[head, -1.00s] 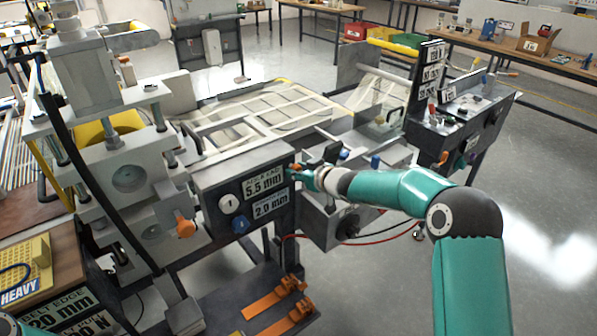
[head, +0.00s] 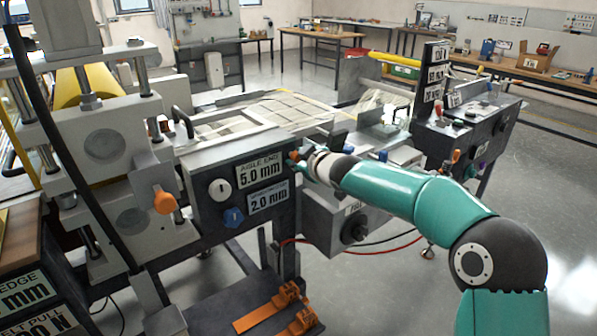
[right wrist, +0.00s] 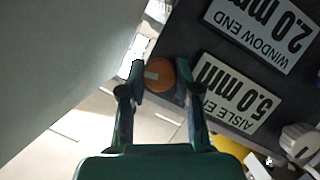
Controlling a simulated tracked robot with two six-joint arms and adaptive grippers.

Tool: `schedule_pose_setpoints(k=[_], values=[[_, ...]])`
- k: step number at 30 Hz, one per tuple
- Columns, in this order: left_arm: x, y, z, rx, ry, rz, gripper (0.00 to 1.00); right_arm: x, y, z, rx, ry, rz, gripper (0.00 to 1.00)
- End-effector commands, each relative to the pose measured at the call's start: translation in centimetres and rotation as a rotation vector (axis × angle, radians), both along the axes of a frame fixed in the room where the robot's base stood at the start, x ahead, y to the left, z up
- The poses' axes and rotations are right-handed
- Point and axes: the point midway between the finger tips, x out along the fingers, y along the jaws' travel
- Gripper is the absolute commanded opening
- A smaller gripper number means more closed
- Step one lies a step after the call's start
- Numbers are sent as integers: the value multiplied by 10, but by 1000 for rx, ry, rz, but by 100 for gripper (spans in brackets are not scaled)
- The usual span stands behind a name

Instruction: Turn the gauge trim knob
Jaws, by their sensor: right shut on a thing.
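The orange trim knob (head: 293,156) is on the right end of the dark gauge panel (head: 208,236), beside the aisle end plate (head: 262,173), which reads 5.0 mm. A window end plate (head: 268,200) below it reads 2.0 mm. My right gripper (head: 301,165) is at the knob, its arm reaching in from the right. In the right wrist view its two fingers are shut on the orange knob (right wrist: 160,76), one on each side; a pale mark shows on the knob's face. My left gripper is out of view.
A white knob (head: 220,189) and a blue knob (head: 233,217) are on the panel's left part. A larger orange knob (head: 165,202) sticks out from the press at left. Orange clamps (head: 290,298) lie on the low shelf. Open floor is at right.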

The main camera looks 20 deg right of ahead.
Motion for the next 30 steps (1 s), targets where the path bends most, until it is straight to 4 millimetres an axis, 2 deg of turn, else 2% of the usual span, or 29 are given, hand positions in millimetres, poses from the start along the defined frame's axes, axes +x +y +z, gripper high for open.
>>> schedule_pose_setpoints(k=[9, 10, 11, 25, 30], values=[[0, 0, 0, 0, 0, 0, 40, 0, 2, -2, -4, 4, 2, 0], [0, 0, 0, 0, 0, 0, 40, 0, 2, -2, -4, 4, 2, 37], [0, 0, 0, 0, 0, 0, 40, 0, 1, -2, -4, 4, 2, 42], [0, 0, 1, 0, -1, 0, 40, 0, 1, 0, -4, 2, 1, 43], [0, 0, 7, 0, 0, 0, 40, 0, 0, 2, 6, 6, 1, 43]])
